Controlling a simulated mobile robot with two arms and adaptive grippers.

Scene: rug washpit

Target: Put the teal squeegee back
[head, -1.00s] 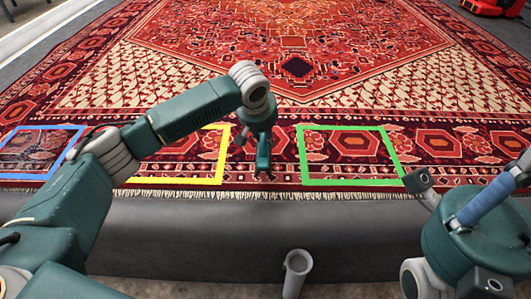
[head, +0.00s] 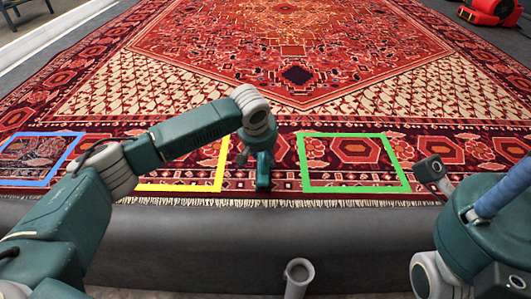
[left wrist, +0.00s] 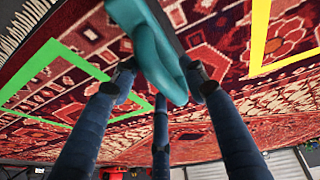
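The teal squeegee (left wrist: 165,55) shows in the left wrist view as a smooth teal piece with a rounded end. It lies between the dark fingers of my left gripper (left wrist: 157,80), which close against its sides; its upper part runs out of the picture. In the head view my left gripper (head: 262,172) points down over the rug's front border, between the yellow and green frames. The squeegee is hard to tell apart from the teal gripper there. My right gripper (head: 470,180) is at the right, its visible fingers spread, with nothing seen between them.
A grey open tube (head: 298,278) stands in front of the dark ledge (head: 250,230). Blue (head: 60,134), yellow (head: 222,165) and green (head: 356,190) frames lie on the patterned rug (head: 300,50). A dark patch (head: 35,160) shows inside the blue frame. A red machine (head: 492,12) sits far right.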

